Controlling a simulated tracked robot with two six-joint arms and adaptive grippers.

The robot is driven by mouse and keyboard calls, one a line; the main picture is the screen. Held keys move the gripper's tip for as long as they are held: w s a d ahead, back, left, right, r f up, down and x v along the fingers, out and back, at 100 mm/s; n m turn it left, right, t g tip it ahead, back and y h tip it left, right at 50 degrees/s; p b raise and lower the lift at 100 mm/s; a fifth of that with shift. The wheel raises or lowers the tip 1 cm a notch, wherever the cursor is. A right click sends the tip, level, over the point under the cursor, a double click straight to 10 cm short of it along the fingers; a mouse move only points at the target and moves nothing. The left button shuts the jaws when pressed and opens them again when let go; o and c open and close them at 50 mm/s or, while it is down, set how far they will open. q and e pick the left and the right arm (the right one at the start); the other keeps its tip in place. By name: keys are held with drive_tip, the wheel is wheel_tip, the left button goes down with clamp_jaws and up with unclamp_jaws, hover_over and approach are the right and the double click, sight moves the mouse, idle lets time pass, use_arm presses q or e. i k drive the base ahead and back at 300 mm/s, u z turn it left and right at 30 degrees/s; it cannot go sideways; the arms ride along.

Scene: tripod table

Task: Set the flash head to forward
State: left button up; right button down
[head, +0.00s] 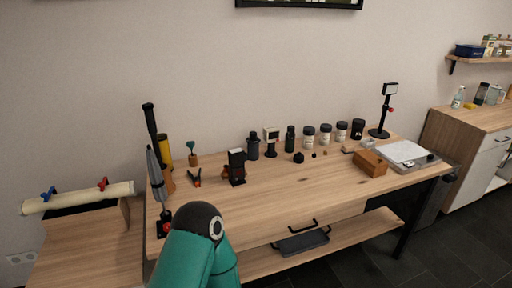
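A black flash-like unit (237,167) stands upright on the front left part of the wooden table (290,185). Its upper block has a small pale patch; which way its head faces is too small to tell. Another lamp-like head with a pale panel (390,89) sits on a black stand at the table's back right. I cannot tell for certain which is the flash. A teal and black link of my own arm shows at the bottom, in front of the table's near edge. Neither gripper's fingers are in view.
A folded tripod (156,175) stands at the left end. A wooden box (369,163) and a pale tray (405,153) are right. The middle front is clear.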

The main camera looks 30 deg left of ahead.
sight(236, 156)
drive_tip(key=u, duration=0.15)
drive_tip(key=i, duration=0.75)
drive_tip(key=u, duration=0.6)
